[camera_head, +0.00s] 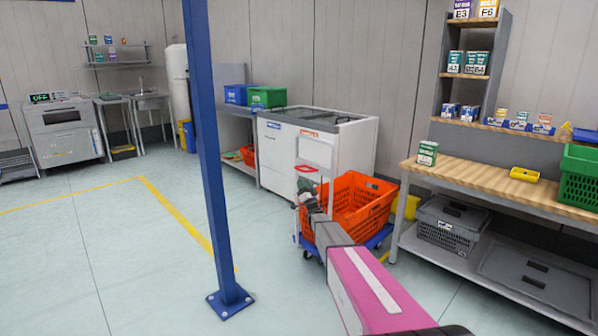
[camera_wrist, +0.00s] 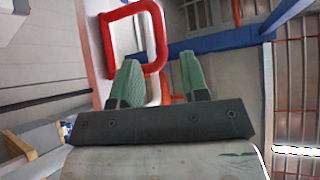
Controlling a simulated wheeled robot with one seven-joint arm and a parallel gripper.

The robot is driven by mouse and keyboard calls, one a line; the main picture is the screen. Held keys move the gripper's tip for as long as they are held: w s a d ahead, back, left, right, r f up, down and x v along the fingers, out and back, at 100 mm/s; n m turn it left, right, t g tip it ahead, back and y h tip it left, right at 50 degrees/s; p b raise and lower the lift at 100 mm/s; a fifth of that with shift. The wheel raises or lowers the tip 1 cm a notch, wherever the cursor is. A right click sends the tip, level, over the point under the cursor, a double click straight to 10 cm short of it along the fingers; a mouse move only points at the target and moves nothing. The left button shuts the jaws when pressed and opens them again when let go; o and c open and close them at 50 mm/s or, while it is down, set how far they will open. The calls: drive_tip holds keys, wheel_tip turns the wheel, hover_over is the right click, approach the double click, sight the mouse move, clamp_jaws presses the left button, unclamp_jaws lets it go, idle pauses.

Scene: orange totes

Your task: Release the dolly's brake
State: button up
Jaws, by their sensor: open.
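The dolly has a blue base (camera_head: 376,241) and a white upright frame (camera_head: 315,153), and it carries an orange tote (camera_head: 361,205). A red loop handle sits on the frame (camera_head: 306,168); it looks like the brake lever. In the wrist view the red loop (camera_wrist: 109,42) lies just beyond my fingertips, toward the upper left. My gripper (camera_head: 305,190) is open and empty just below the red loop. Its green fingers (camera_wrist: 161,76) are spread apart, and the left one overlaps the loop's lower part in the picture. Whether it touches cannot be told.
A blue post (camera_head: 208,150) stands left of the dolly. A white chest (camera_head: 345,145) is behind it. A workbench (camera_head: 490,183) with a green crate (camera_head: 580,178) and grey boxes stands at right. The floor at left is clear.

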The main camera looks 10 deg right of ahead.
sight(299, 170)
drive_tip(key=x, duration=0.8)
drive_tip(key=shift+r, duration=0.1)
clamp_jaws()
